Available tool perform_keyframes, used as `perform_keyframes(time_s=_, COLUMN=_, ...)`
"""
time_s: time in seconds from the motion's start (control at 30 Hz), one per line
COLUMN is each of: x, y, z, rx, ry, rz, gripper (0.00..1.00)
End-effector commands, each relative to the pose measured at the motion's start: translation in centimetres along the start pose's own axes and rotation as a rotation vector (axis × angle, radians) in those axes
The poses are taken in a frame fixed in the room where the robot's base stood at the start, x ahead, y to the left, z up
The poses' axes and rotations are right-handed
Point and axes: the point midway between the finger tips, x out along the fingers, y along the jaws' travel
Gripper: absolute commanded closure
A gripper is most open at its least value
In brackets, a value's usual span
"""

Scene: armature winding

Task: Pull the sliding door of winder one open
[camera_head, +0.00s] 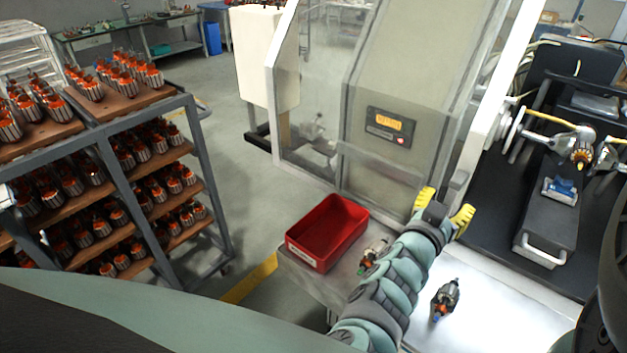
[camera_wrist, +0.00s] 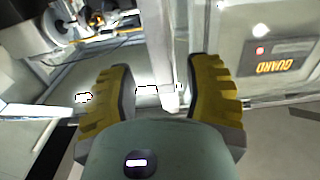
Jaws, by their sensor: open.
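A grey upright handle (camera_head: 457,187) is near the door's lower right edge. My gripper (camera_head: 444,212) is open, yellow fingers apart, just below and beside this handle. In the wrist view a pale upright bar (camera_wrist: 168,85) shows between the open fingers (camera_wrist: 165,95); contact cannot be told. The winder's work area (camera_head: 560,170) shows uncovered to the right.
A red bin (camera_head: 328,232) stands on the bench left of my arm. A rack (camera_head: 190,130) of armatures stands at left. Clear floor (camera_head: 245,150) lies between rack and winder.

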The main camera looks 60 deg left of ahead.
Motion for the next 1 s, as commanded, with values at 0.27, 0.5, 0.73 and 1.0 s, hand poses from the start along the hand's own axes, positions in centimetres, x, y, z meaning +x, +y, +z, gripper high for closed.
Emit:
perform_keyframes(time_s=0.27, x=-4.1, y=-0.3, z=0.2, rx=-0.001, ry=-0.007, rz=-0.010, gripper=0.50)
perform_keyframes(time_s=0.5, x=-4.7, y=-0.2, z=0.1, rx=-0.001, ry=-0.003, rz=-0.008, gripper=0.50)
perform_keyframes(time_s=0.73, x=-4.6, y=-0.2, z=0.1, rx=-0.001, ry=-0.003, rz=-0.007, gripper=0.50)
perform_keyframes(time_s=1.0, x=-4.1, y=1.2, z=-0.8, rx=0.000, ry=0.049, rz=0.030, gripper=0.50)
